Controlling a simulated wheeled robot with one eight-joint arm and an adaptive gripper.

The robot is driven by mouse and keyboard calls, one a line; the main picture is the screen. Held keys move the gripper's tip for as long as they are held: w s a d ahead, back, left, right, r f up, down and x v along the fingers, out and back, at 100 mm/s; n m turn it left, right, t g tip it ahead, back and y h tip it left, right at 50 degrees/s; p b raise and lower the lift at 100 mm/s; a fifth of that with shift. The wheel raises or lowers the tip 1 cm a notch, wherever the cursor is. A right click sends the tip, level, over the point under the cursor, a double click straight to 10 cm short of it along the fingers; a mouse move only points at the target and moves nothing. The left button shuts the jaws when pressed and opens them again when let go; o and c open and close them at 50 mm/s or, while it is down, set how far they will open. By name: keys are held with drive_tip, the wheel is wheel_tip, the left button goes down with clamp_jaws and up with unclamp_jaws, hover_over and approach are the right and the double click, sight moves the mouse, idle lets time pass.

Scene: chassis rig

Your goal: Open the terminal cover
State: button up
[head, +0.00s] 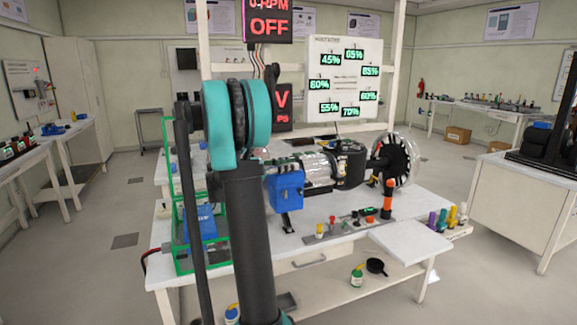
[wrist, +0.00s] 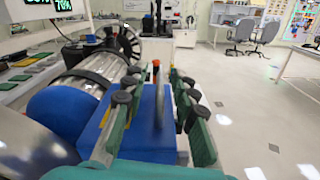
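A blue box (head: 286,189), which looks like the terminal cover, sits on the side of a silver motor (head: 318,170) on the white bench. In the wrist view the blue box (wrist: 150,138) lies below and between my fingers, with a thin dark upright piece (wrist: 158,98) above it. My gripper (wrist: 158,92) is open, with a green and black finger on each side of that piece. I cannot tell whether either finger touches it. In the head view my arm blocks part of the motor's left side, and I cannot make out my fingertips.
A large dark wheel (head: 396,158) stands at the motor's right end. A green frame (head: 182,240) with a blue part stands at the bench's left. A strip with several knobs (head: 335,228) lies in front. The sign (head: 268,27) reads OFF.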

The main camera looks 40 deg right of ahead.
clamp_jaws()
